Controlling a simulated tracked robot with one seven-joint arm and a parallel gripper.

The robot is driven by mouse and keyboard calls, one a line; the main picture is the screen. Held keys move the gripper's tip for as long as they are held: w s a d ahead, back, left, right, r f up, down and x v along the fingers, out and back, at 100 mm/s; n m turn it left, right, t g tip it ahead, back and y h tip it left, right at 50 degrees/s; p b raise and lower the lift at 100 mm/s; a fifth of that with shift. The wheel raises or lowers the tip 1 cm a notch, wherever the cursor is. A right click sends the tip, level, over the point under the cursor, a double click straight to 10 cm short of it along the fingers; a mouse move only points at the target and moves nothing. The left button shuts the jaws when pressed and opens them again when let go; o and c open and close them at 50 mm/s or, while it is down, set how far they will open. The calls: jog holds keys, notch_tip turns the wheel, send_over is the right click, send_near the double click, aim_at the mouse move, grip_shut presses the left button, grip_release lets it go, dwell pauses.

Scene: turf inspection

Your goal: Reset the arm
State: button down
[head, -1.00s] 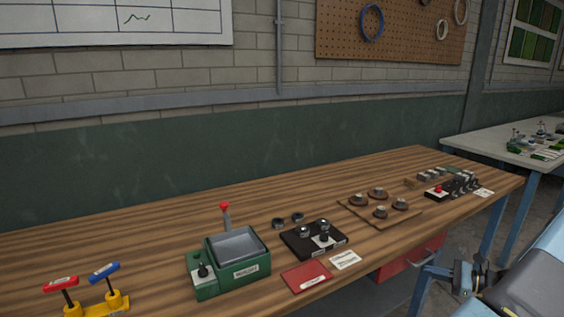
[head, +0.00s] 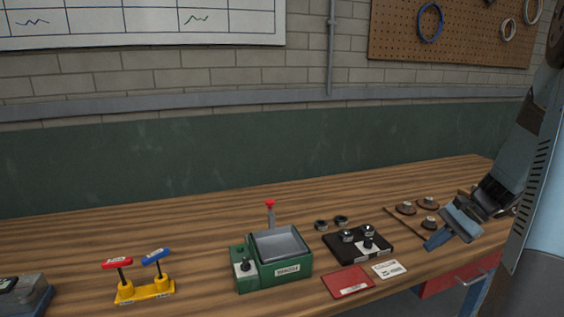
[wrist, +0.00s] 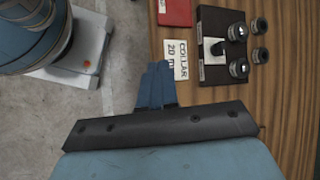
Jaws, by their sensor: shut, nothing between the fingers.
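My gripper (head: 437,239) is in the right part of the head view, above the right part of the wooden bench (head: 80,235). Its blue fingers are together and hold nothing. In the wrist view my gripper (wrist: 155,72) points up the picture, its fingertips beside a white card (wrist: 175,60) reading "COLLAR 20".
A black block with metal collars (head: 352,243), a red card (head: 347,282) and a green box with a lever (head: 272,260) stand left of my gripper. Red and blue T-handles in a yellow stand (head: 144,290) are further left. Concrete floor shows beside the bench edge.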

jog(key=s+a+r+n+t+h, duration=0.4)
jog(key=s+a+r+n+h, duration=0.4)
jog(key=s+a+r+n, duration=0.3)
jog(key=shift+s+a+r+n+t, duration=0.4)
jog(key=shift+s+a+r, duration=1.8)
jog(key=shift+r, duration=1.1)
